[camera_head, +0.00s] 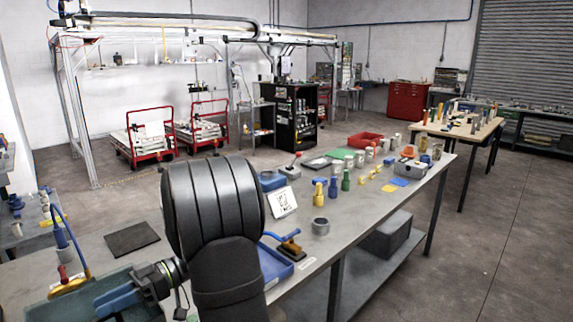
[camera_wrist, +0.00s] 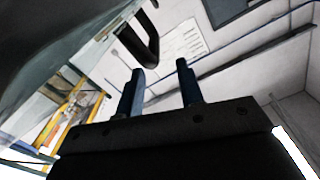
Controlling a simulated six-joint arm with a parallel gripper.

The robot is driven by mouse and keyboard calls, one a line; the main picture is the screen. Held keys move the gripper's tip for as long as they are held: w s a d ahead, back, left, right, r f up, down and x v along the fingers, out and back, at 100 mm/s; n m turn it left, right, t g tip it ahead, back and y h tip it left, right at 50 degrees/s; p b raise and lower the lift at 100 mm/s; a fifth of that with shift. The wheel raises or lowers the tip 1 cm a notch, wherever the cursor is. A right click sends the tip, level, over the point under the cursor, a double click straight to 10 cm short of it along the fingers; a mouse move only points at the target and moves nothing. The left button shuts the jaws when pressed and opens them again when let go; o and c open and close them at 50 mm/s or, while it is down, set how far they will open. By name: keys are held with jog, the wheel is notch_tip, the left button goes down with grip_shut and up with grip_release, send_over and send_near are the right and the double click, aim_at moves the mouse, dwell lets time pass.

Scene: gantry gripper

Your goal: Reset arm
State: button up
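My gripper (camera_wrist: 160,85) shows in the wrist view as two dark blue fingers standing apart, with nothing between them. In the head view the gripper's blue fingers (camera_head: 118,300) are at the lower left, pointing left, in front of a green tray (camera_head: 40,312). My dark rounded arm links stand in the middle foreground and hide part of the workbench (camera_head: 330,235). The wrist view faces the white walls and an overhead yellow frame (camera_wrist: 72,110), with no bench object near the fingers.
The bench holds a black mat (camera_head: 132,238), a blue tray (camera_head: 272,268), a blue-handled tool (camera_head: 290,246), a white card (camera_head: 283,202), a grey ring (camera_head: 320,226) and several bottles and cans. A yellow-and-blue tool (camera_head: 72,245) stands at the left. Red carts (camera_head: 145,143) stand on the floor behind.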

jog(key=shift+x, duration=0.8)
jog(key=shift+w+r, duration=0.1)
jog(key=shift+r, duration=0.15)
